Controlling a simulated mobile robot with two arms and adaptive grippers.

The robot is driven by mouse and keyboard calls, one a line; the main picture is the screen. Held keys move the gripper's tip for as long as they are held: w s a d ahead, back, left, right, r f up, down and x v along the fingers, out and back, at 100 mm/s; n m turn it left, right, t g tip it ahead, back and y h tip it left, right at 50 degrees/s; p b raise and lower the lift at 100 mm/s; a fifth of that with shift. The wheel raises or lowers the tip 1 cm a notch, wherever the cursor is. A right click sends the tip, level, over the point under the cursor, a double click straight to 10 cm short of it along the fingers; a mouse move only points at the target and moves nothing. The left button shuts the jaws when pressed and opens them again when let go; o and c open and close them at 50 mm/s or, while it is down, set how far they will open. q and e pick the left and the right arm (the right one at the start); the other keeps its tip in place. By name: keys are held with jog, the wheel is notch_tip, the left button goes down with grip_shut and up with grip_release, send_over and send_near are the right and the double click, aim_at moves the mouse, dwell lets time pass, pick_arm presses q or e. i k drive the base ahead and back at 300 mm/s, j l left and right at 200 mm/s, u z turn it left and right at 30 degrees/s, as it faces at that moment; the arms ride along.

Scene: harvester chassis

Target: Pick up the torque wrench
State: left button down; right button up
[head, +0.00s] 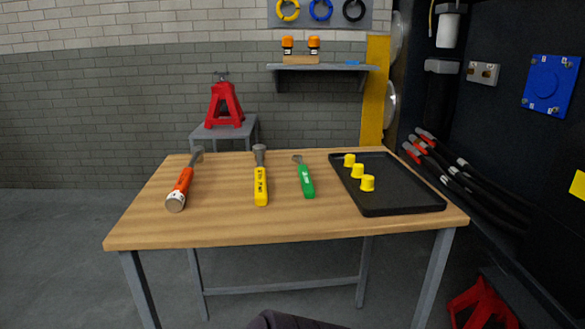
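Three tools lie apart on the wooden table, pointing away from me in the head view. The left one is an orange-handled tool (182,183) with a grey round near end and a grey far end. The middle one is a yellow-handled tool (260,183) with dark lettering and a grey head at its far end. The right one is a green-handled tool (306,180) with a small grey far end. Which of them is the torque wrench cannot be told for sure at this size. Neither of my grippers is in view.
The wooden table (230,226) has clear front space. A red jack stand (224,104) stands on a grey stand behind. Dark hoses (470,180) hang along the dark panel at right.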

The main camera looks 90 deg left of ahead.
aim_at(182, 185)
jog(key=u, duration=3.4)
jog(key=i+j, duration=0.1)
jog(key=j, duration=0.35)
